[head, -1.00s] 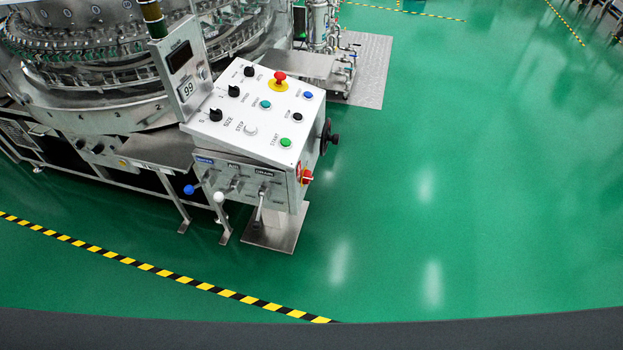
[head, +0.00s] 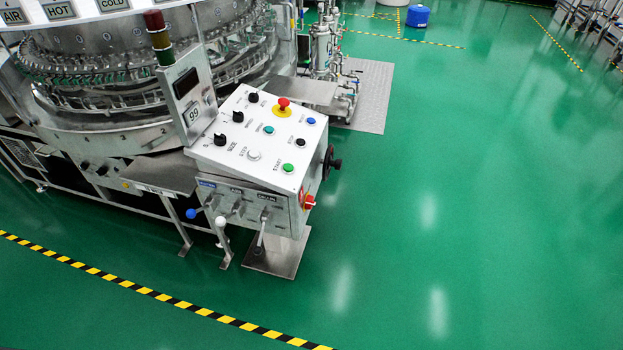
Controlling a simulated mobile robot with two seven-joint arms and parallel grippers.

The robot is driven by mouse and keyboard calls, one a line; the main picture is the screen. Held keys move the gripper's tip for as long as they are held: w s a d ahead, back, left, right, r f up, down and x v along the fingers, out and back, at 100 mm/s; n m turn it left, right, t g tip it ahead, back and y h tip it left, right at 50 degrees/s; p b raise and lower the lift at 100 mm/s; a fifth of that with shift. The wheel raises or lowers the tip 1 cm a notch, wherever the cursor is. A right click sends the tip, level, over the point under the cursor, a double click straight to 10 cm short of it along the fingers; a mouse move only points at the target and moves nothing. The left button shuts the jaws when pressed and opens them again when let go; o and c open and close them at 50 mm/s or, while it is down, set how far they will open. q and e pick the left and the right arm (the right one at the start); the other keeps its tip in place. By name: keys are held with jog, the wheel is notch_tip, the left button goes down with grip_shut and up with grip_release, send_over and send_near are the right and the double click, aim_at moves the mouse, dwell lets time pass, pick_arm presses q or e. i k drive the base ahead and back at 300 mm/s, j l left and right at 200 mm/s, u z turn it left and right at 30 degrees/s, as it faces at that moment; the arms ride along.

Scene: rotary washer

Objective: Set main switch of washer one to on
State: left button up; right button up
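The rotary washer (head: 110,75) stands at the upper left, with its white control panel (head: 238,165) on a pedestal in front. The panel top carries a red emergency button (head: 283,102), a green start button (head: 288,168) and several black knobs. Neither of my grippers is in view.
Levers with blue (head: 191,213) and white (head: 221,221) knobs stick out at the panel's front. Yellow-black floor tape (head: 150,292) runs across the lower left. The green floor (head: 450,200) right of the panel is clear. A blue drum (head: 417,16) stands far back.

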aim_at(310, 201)
jog(key=l+u, duration=0.1)
jog(key=u, duration=0.35)
jog(key=i+l+u, duration=0.15)
jog(key=u, duration=0.35)
jog(key=l+u, duration=0.6)
jog(key=l, duration=0.25)
jog(key=l+u, duration=0.3)
jog(key=l, duration=1.4)
jog(key=k+l+u, duration=0.1)
jog(key=l, duration=0.6)
jog(key=k+l, duration=0.1)
jog(key=l, duration=0.6)
